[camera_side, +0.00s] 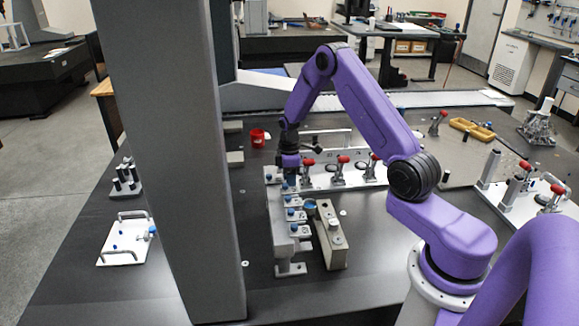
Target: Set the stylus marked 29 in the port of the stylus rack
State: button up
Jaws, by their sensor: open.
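The grey stylus rack (279,235) stands on the dark table near the middle, running from back to front on a foot. Several blue-topped styli (294,227) sit along it. No number can be read at this size, so I cannot tell which stylus is marked 29 or which port is empty. My gripper (289,184) points down over the back end of the rack, close to the rearmost blue top. It is open; its fingertips are small and partly hidden, and I cannot tell whether they touch anything.
A beige block (328,240) with round pieces stands just right of the rack. A plate with red-handled clamps (342,170) lies behind it. A grey column (185,170) blocks the view at left. A red cup (258,137) stands behind. Table front is clear.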

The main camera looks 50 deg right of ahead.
notch_tip(320, 180, up, 17)
dwell(0.5)
jog(key=shift+r, duration=0.1)
jog(key=s+a+r+n, duration=0.1)
jog(key=s+a+r, duration=0.1)
jog(key=s+a, duration=0.6)
jog(key=s+a+r+n, duration=0.15)
jog(key=s+a, duration=0.25)
jog(key=a, duration=0.8)
jog(key=s+a+n, duration=0.1)
jog(key=s+a, duration=0.1)
jog(key=s, duration=2.1)
jog(key=shift+a+f, duration=0.35)
jog(key=shift+a, duration=0.05)
